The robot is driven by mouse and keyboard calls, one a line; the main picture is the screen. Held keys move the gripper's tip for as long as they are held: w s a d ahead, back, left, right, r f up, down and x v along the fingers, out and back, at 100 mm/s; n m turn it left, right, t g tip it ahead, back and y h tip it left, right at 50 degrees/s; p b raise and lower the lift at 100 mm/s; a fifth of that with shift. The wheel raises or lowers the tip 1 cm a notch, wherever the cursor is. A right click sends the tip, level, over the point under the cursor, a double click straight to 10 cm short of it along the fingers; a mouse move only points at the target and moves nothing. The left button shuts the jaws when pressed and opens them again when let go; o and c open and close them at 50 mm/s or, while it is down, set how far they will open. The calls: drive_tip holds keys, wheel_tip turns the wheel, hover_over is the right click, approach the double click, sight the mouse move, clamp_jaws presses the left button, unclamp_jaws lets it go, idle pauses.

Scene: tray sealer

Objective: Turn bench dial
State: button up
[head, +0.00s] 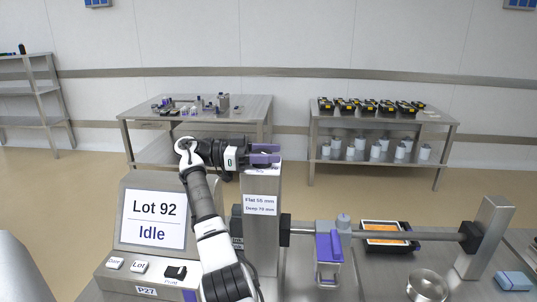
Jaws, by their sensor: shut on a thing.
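My gripper (265,154) reaches in from the left at the top of an upright steel post (262,237). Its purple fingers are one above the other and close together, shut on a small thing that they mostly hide. From its place at the post's top this appears to be the bench dial; its pointer and marks cannot be made out. A label on the post (260,205) reads "Flat 55 mm" and "Deep 70 mm". The display (153,219) at left reads "Lot 92" and "Idle".
A horizontal bar (385,234) runs from the post to a right-hand upright (485,240). A purple-topped part (328,247), an orange-filled tray (388,243), a round metal bowl (427,286) and a blue block (514,281) are on the bench. Two stocked tables stand behind.

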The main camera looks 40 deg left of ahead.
drive_tip(key=shift+g, duration=0.3)
idle(0.4)
drive_tip(key=o, duration=1)
drive_tip(key=shift+d, duration=0.1)
